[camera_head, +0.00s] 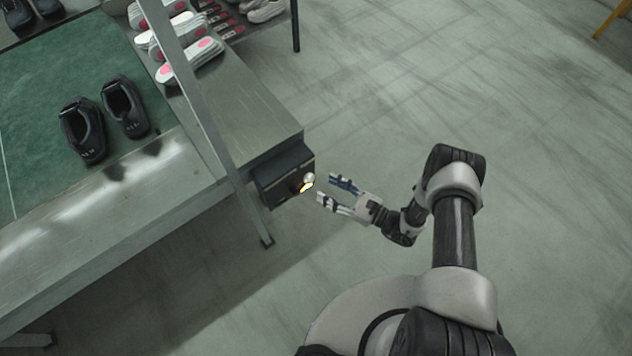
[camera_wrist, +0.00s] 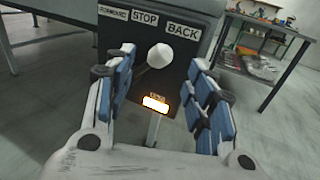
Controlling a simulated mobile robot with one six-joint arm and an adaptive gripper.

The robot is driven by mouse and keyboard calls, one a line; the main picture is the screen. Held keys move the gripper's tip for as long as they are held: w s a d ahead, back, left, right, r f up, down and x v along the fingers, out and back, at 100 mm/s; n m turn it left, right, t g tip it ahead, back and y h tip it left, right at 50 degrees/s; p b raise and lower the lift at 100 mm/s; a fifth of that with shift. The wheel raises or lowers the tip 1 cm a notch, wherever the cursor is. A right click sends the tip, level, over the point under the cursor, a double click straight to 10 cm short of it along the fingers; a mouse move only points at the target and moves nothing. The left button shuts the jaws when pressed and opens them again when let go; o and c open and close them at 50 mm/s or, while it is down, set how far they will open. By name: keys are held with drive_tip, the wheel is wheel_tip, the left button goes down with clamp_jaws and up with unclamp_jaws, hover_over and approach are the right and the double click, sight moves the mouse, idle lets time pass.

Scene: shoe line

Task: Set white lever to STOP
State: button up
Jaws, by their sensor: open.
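The white lever shows in the wrist view as a round white knob (camera_wrist: 158,56) on a dark control box (camera_wrist: 190,62). Labels FORWARD, STOP and BACK run along the box's top. The knob sits below STOP and BACK; which setting it is on I cannot tell. In the head view the knob (camera_head: 308,178) is small, on the box (camera_head: 284,176) at the table's end. My gripper (camera_head: 327,187) is open and faces the box from the right. In the wrist view its blue-padded fingers (camera_wrist: 161,62) stand either side of the knob, with nothing held.
A lit orange-white indicator (camera_wrist: 156,103) is below the knob. A slanted metal post (camera_head: 205,110) stands beside the box. Black shoes (camera_head: 123,106) lie on the green belt (camera_head: 40,92). A second table (camera_wrist: 250,65) is at the right. The floor around my arm is clear.

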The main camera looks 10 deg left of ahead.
drive_tip(key=shift+b+x, duration=0.45)
drive_tip(key=shift+x, duration=2.35)
drive_tip(key=shift+c, duration=0.5)
clamp_jaws()
